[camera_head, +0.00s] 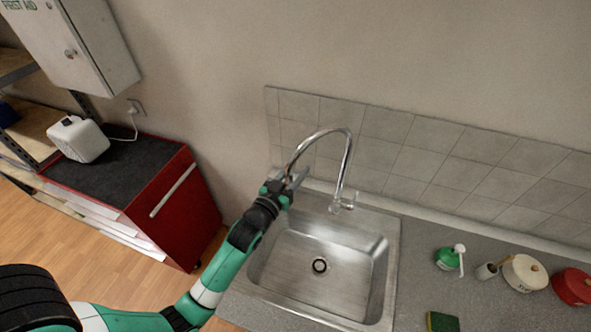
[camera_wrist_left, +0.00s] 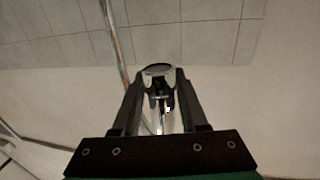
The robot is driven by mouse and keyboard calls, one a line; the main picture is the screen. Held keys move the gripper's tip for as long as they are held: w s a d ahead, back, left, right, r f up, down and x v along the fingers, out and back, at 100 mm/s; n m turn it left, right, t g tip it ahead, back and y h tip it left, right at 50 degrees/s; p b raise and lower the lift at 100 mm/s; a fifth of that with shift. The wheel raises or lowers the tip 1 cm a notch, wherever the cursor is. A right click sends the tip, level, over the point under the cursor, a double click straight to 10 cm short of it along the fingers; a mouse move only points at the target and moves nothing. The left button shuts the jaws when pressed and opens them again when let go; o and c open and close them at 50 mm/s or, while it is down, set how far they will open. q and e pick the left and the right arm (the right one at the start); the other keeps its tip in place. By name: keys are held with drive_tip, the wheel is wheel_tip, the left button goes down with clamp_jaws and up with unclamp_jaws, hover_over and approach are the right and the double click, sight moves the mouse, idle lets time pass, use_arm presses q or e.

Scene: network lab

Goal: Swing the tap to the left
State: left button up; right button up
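The tap (camera_head: 348,156) is a tall chrome gooseneck. Its base with a small handle (camera_head: 343,205) is at the back of the sink. Its spout arches to the left and comes down by my left gripper (camera_head: 285,182). The gripper's fingers are apart, at the lower left end of the spout. In the left wrist view, a silver oval piece (camera_wrist_left: 157,69) shows at the fingertips, and a chrome pipe (camera_wrist_left: 113,45) runs past on the left. Whether the fingers touch the spout is unclear. My right gripper does not show.
The steel sink (camera_head: 345,292) is below the tap, with a tiled splashback (camera_head: 440,150) behind. A red cabinet (camera_head: 180,225) stands left.

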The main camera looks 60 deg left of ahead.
use_arm(q)
drive_tip(key=shift+o, duration=0.8)
